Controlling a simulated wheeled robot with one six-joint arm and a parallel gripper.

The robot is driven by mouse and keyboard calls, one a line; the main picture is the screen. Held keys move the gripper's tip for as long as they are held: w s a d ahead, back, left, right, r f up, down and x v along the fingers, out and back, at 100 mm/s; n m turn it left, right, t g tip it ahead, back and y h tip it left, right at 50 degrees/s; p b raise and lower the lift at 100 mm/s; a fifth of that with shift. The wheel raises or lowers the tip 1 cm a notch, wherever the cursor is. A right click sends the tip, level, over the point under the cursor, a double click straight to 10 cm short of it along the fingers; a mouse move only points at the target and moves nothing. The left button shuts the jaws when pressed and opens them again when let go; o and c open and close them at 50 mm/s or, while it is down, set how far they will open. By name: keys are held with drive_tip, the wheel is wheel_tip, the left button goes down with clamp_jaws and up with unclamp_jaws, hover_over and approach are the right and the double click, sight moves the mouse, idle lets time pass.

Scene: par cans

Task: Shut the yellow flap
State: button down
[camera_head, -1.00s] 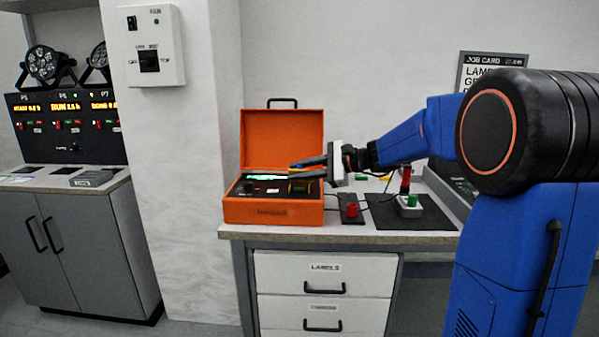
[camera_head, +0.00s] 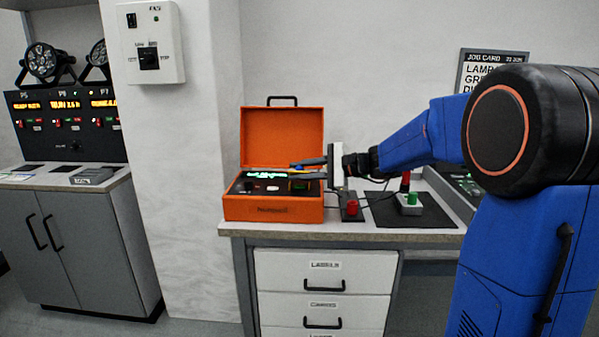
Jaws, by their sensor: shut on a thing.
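The orange case (camera_head: 272,215) stands on the bench with its lid raised at the back. My gripper (camera_head: 294,170) reaches in from the right, over the right half of the case's dark panel. A small yellow piece with some blue beside it, which looks like the yellow flap (camera_head: 296,166), shows at my fingertips. My fingers are closed on it, a little apart from each other. The flap is very small in this view, and its hinge and tilt cannot be made out. The fingers hide part of the panel.
A red button (camera_head: 352,208) on a small dark base stands right of the case. A dark mat (camera_head: 425,220) beyond it holds a grey box with a green button (camera_head: 412,198) and a red upright part (camera_head: 405,182). Cables run between them. The bench's front edge is close below the case.

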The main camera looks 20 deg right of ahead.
drive_tip(key=shift+w+r, duration=0.1)
drive_tip(key=shift+r, duration=0.05)
idle(0.7)
drive_tip(key=c, duration=1.7)
unclamp_jaws()
drive_tip(key=v, duration=1.7)
drive_tip(key=shift+d, duration=0.2)
drive_tip(key=shift+o, duration=0.4)
